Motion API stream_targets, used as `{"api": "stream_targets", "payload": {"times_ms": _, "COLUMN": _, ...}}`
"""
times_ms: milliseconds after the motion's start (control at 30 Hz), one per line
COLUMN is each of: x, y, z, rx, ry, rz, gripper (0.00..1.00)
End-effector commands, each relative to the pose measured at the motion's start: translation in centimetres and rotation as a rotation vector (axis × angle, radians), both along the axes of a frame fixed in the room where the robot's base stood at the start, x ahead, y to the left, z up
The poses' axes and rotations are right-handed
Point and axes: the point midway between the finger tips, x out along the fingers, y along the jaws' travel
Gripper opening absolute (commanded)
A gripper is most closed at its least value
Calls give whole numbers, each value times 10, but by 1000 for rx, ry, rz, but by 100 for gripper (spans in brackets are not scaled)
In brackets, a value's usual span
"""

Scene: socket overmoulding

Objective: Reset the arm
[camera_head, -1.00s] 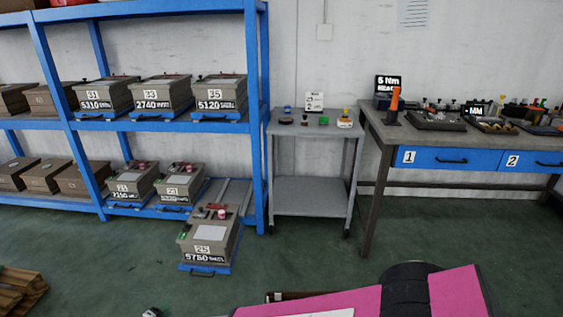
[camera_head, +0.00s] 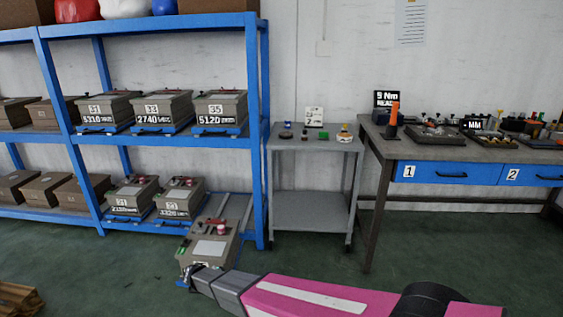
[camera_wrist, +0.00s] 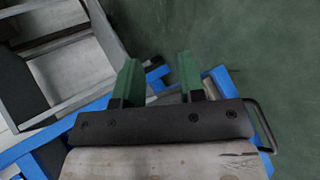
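My gripper (camera_head: 190,277) is low at the front of the pulled-out grey box (camera_head: 210,247), and it hides the box's front label. In the wrist view my gripper (camera_wrist: 157,62) shows two green fingers, parallel and well apart, with nothing clearly held between them. Below them in that view are a blue tray edge (camera_wrist: 225,82) and a dark handle (camera_wrist: 262,128). I cannot tell whether my gripper touches the tray or handle. My pink and grey arm (camera_head: 320,298) stretches along the floor from the lower right.
A blue shelf (camera_head: 256,130) with several numbered boxes stands at the left. A grey trolley (camera_head: 312,200) with small parts stands right of it. A workbench (camera_head: 376,150) with blue drawers is at the right. Green floor (camera_head: 300,262) is clear in the middle.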

Motion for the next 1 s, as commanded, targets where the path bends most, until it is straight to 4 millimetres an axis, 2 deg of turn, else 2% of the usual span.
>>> {"api": "stream_targets", "payload": {"times_ms": 33, "x": 3, "y": -26, "z": 13, "rx": 25, "ry": 19, "rz": -36, "gripper": 36}}
{"api": "stream_targets", "payload": {"times_ms": 100, "x": 8, "y": -52, "z": 26, "rx": 63, "ry": 47, "rz": -79, "gripper": 36}}
{"api": "stream_targets", "payload": {"times_ms": 300, "x": 17, "y": -126, "z": 60, "rx": 179, "ry": 114, "rz": -199, "gripper": 36}}
{"api": "stream_targets", "payload": {"times_ms": 467, "x": 16, "y": -182, "z": 87, "rx": 280, "ry": 155, "rz": -287, "gripper": 36}}
{"api": "stream_targets", "payload": {"times_ms": 700, "x": 5, "y": -260, "z": 128, "rx": 445, "ry": 190, "rz": -408, "gripper": 36}}
{"api": "stream_targets", "payload": {"times_ms": 1000, "x": -22, "y": -345, "z": 179, "rx": 662, "ry": 189, "rz": -538, "gripper": 36}}
